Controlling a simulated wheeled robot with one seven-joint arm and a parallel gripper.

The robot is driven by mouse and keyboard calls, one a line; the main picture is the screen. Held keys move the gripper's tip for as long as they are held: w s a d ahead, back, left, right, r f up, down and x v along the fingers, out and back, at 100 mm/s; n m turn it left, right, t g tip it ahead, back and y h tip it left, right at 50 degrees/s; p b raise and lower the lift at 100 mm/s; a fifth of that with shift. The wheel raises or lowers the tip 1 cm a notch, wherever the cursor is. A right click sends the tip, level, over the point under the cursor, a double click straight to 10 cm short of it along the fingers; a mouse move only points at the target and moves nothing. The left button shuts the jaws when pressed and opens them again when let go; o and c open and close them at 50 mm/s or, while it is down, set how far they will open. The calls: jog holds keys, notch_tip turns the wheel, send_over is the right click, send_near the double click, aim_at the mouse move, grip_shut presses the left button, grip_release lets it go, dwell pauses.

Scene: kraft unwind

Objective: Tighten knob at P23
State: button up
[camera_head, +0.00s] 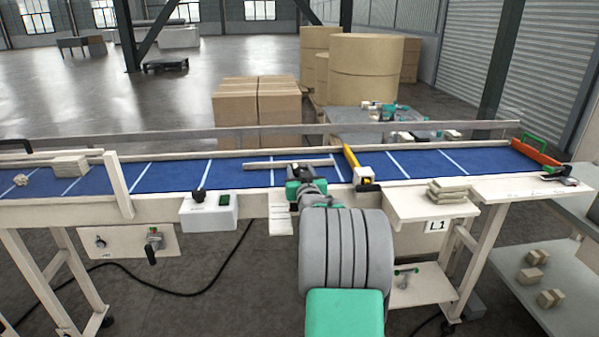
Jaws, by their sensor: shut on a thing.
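My gripper (299,172) is at the near side of the blue conveyor, around its front rail. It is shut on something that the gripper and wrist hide. A pale bar (262,164) lies across the belt just behind it; I cannot tell whether they touch. A pale panel (126,243) hangs under the conveyor at the left, with a small dark knob (99,242) and a larger black-handled knob (153,243). Its small label is too blurred to read. A white box (222,214) with a black knob (198,196) and a green button is left of my gripper. No P23 mark is readable.
The blue conveyor (430,164) runs across the view. A yellow bar with a yellow-and-white block (365,178) stands right of my gripper. A pale shelf (420,204) marked L1 holds stacked pieces (449,189). A black cable (190,293) lies on the floor. Boxes and large rolls stand behind.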

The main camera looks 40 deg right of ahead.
jog(key=shift+r, duration=0.3)
jog(key=o, duration=1.4)
jog(key=shift+f, duration=0.1)
jog(key=shift+f, duration=0.1)
jog(key=shift+s+a, duration=0.25)
jog(key=shift+s, duration=0.1)
jog(key=b+v, duration=0.2)
jog(key=v, duration=0.5)
